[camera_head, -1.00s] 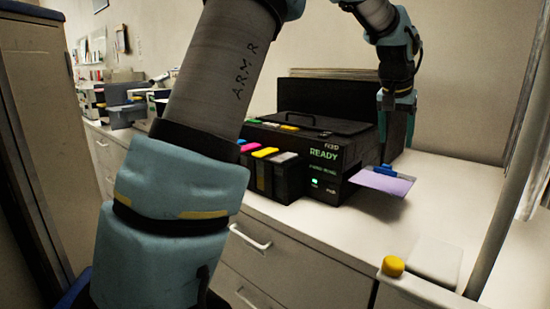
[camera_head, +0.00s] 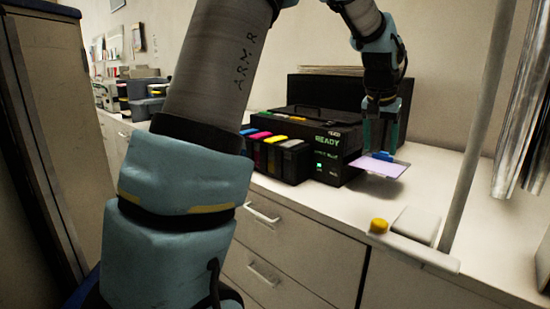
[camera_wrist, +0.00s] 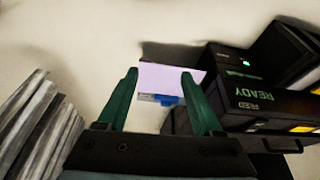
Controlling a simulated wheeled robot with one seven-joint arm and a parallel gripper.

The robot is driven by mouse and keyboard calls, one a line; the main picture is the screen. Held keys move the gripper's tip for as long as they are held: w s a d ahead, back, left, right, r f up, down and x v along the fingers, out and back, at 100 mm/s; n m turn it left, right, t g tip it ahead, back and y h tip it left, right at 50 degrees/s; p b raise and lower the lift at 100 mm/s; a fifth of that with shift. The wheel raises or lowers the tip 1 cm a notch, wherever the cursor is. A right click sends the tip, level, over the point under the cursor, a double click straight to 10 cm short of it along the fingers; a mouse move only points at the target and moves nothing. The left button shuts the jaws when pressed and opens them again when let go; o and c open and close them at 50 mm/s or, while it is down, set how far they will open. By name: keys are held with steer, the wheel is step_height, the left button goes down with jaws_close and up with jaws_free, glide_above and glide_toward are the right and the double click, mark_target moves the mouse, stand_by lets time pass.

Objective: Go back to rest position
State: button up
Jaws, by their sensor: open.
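My gripper (camera_head: 381,146) hangs over the counter at the printer's right side, pointing down. In the wrist view its two green fingers (camera_wrist: 159,74) are spread apart, with nothing held between them. A pale purple sheet (camera_head: 380,169) with a blue clip (camera_head: 384,156) on its edge juts out at the printer's right side. In the wrist view the sheet (camera_wrist: 170,78) shows between and beyond the fingertips. The exact gap between fingertips and sheet is hard to tell. My arm crosses the head view from lower left and hides part of the counter.
The black printer (camera_head: 330,148) reads READY and has coloured cartridges (camera_head: 275,143) in front. A yellow knob (camera_head: 379,226) and a white pad (camera_head: 415,225) sit near a pole (camera_head: 475,135). Grey hanging sheets (camera_head: 525,110) are at right. Drawers (camera_head: 285,235) lie below the white counter (camera_head: 440,170).

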steer(key=s+a+f+n+y, duration=0.1)
steer(key=a+f, duration=0.2)
steer(key=a, duration=0.6)
steer(key=s+a+f+n, duration=0.2)
steer(key=a+f, duration=0.2)
steer(key=a, duration=0.4)
steer(key=s+a+f+n, duration=0.1)
steer(key=s+a+f, duration=0.2)
steer(key=s+a, duration=0.3)
steer(key=s+a+f+n+g+y, duration=0.1)
steer(key=s+a+f, duration=0.3)
steer(key=a, duration=0.6)
steer(key=shift+s+n+g, duration=0.3)
steer(key=shift+s+n, duration=0.4)
steer(key=shift+s, duration=0.35)
steer(key=shift+a, duration=0.1)
